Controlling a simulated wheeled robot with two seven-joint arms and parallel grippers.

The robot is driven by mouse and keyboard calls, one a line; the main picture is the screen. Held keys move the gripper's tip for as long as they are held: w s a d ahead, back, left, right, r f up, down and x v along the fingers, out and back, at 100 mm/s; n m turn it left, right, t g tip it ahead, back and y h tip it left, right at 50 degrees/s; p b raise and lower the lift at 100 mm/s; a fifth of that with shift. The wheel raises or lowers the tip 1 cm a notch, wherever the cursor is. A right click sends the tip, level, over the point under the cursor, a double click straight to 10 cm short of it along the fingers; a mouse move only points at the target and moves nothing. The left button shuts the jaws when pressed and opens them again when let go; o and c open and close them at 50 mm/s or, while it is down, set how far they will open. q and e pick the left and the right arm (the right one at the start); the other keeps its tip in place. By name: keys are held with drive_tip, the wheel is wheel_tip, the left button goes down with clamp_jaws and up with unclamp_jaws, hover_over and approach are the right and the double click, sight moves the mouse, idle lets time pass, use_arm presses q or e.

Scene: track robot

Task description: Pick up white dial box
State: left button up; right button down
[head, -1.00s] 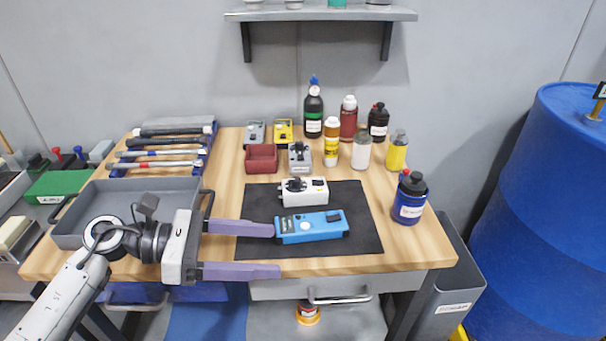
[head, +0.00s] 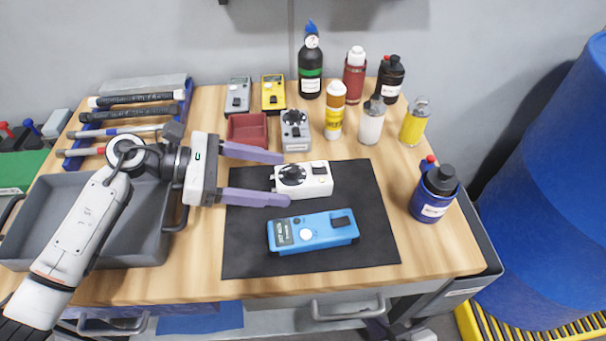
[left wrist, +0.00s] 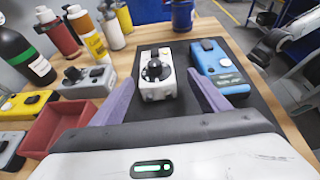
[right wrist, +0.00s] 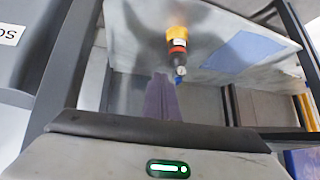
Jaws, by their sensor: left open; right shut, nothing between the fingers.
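The white dial box (head: 317,181), with a black dial on its left part, lies on the black mat (head: 375,245). It also shows in the left wrist view (left wrist: 157,84), ahead of and between the finger directions. My left gripper (head: 287,179) is open and empty; its purple fingers point right, and their tips are at the box's left end, one behind and one in front. In the left wrist view the fingers (left wrist: 160,97) spread either side of the box's near end. My right gripper (right wrist: 162,97) shows only in the right wrist view, its purple fingers together, below the table.
A blue device (head: 322,232) lies on the mat in front of the white box. A grey dial box (head: 295,130) and a red tray (head: 247,130) stand behind. Several bottles line the back right; a grey bin (head: 140,262) is at left.

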sight(295, 179)
use_arm(q)
drive_tip(key=p+x, duration=0.1)
drive_tip(key=x, duration=0.3)
drive_tip(key=shift+w+d+f, duration=0.1)
drive_tip(key=shift+w+d, duration=0.1)
drive_tip(key=shift+d, duration=0.05)
drive_tip(key=shift+d+f, duration=0.2)
drive_tip(key=shift+d, duration=0.1)
use_arm(e)
drive_tip(key=shift+w+d+r, duration=0.1)
drive_tip(key=shift+w+r, duration=0.2)
drive_tip(key=shift+r, duration=0.2)
drive_tip(key=shift+w+r, duration=0.25)
drive_tip(key=shift+r, duration=0.2)
use_arm(q)
drive_tip(key=shift+w, duration=0.1)
drive_tip(key=c, duration=1.3)
wheel_tip(295, 179, up, 10)
drive_tip(key=shift+r, duration=0.1)
use_arm(e)
drive_tip(key=shift+s+f, duration=0.2)
drive_tip(key=shift+f, duration=0.25)
use_arm(q)
drive_tip(key=shift+b, duration=0.35)
use_arm(e)
drive_tip(key=shift+f, duration=0.15)
drive_tip(key=shift+f, duration=0.2)
